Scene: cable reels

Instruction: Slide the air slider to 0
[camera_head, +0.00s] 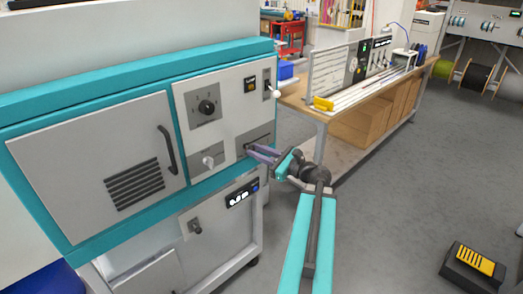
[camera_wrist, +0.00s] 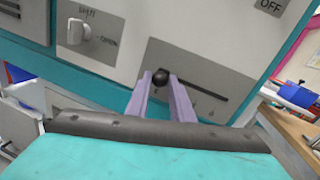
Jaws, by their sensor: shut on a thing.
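The air slider's round black knob (camera_wrist: 160,77) sits at the left end of a dark straight slot (camera_wrist: 205,92) on the grey panel in the wrist view. Small scale marks run below the slot; their figures are too small to read. My gripper (camera_wrist: 160,82) has its two purple fingers on either side of the knob, shut on it. In the head view, my gripper (camera_head: 249,149) reaches from the right to the slider plate (camera_head: 259,139) on the machine front; its fingertips hide part of the knob there.
A white rotary knob (camera_wrist: 79,31) is left of the slider. A black dial (camera_head: 207,107) and a white-tipped lever (camera_head: 274,92) are higher on the panel. A door with a black handle (camera_head: 167,150) is at left.

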